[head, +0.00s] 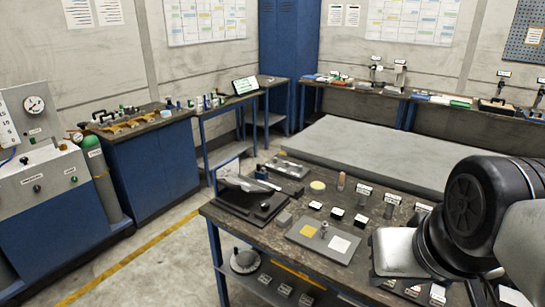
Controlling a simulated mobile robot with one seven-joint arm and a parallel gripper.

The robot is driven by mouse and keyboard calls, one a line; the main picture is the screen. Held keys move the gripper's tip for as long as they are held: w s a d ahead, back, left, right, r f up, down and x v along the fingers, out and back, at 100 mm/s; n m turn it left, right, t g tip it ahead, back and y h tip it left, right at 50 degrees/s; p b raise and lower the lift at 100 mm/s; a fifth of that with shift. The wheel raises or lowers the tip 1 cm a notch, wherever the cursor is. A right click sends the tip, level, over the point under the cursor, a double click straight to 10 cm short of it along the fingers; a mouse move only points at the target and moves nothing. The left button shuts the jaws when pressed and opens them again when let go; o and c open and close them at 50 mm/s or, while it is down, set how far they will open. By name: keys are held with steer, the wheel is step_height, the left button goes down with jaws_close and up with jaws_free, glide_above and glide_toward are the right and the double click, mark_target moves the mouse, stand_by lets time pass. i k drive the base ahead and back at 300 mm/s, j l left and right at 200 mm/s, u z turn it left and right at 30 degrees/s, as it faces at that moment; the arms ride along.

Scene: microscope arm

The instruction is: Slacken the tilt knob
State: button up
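A dark device with a flat black base (230,206) and a sloping grey arm (245,184) stands at the left end of the near workbench (290,235); it may be the microscope arm. A small dark round part (264,206) shows on its base, too small to identify as the tilt knob. My arm enters from the right and covers the right part of the bench. It is well to the right of the device and apart from it. My gripper's fingertips do not show.
A grey plate (308,252) with a yellow and a white square and a small upright post lies mid-bench. A lower shelf holds a round object (245,261). Open floor (175,245) lies left.

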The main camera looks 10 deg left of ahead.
mark_target(265, 206)
steer(key=u, duration=0.7)
steer(key=i+j+z, duration=0.15)
steer(key=z, duration=0.25)
steer(key=i+j+z, duration=0.2)
steer(key=z, duration=0.2)
steer(key=i+j+z, duration=0.1)
steer(key=j+z, duration=0.15)
steer(key=z, duration=0.15)
steer(key=i+j+z, duration=0.1)
steer(key=j, duration=0.25)
steer(key=i+j+z, duration=0.15)
steer(key=j, duration=0.2)
steer(key=j+z, duration=0.1)
steer(key=j, duration=0.3)
steer(key=i+j, duration=0.1)
steer(key=j, duration=0.35)
steer(key=i+j, duration=0.1)
steer(key=j, duration=0.85)
steer(key=i+j, duration=0.15)
steer(key=j, duration=0.35)
steer(key=z, duration=0.05)
